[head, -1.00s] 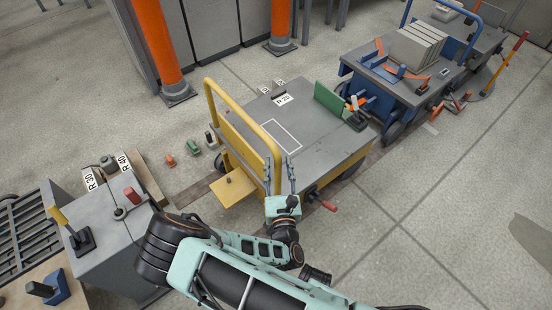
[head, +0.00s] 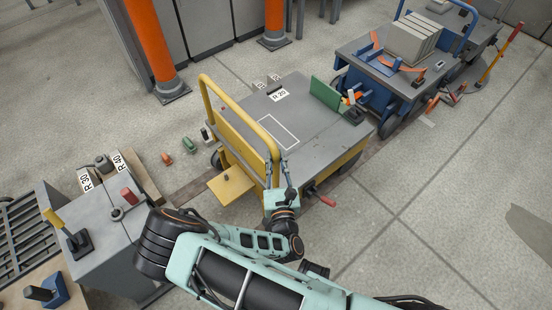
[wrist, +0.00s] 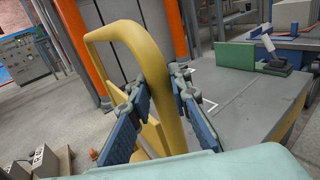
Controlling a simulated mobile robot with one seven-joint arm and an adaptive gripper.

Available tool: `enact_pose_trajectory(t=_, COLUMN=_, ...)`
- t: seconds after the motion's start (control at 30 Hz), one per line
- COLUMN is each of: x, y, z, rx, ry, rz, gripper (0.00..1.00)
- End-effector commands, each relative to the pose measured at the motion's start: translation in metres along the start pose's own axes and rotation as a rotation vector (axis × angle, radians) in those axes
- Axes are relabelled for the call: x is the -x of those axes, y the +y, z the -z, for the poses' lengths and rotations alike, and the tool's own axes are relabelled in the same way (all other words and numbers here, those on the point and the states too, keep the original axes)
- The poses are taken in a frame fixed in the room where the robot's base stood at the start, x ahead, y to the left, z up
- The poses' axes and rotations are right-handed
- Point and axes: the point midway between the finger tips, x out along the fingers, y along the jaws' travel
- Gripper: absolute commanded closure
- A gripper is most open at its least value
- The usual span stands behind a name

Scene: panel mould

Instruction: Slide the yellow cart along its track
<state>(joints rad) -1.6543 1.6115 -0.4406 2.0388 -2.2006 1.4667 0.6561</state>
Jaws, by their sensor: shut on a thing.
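The yellow cart (head: 318,152) has a grey top marked R 20 and a tall yellow hoop handle (head: 231,107) at its left end. It stands on a dark track strip (head: 190,193) in the floor. My gripper (head: 279,176) is at the near upright of the handle. In the wrist view its two blue-padded fingers (wrist: 158,112) lie on either side of the yellow handle (wrist: 151,72), shut on it. A yellow flap (head: 230,186) sticks out at the cart's left end, and a red-handled lever (head: 326,200) is on its near side. My arm hides part of the near left side.
A blue cart (head: 385,75) with grey blocks stands just beyond the yellow cart's right end. Small green and orange pieces (head: 188,145) lie on the floor.

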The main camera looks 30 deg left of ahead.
Motion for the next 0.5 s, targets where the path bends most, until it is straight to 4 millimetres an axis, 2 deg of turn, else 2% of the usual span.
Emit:
enact_pose_trajectory(t=0.33, x=0.001, y=0.001, z=0.0, rx=0.0, ry=0.0, rz=0.0, gripper=1.0)
enact_pose_trajectory(t=0.5, x=0.009, y=0.013, z=-0.001, rx=-0.003, ry=0.001, rz=-0.003, gripper=1.0)
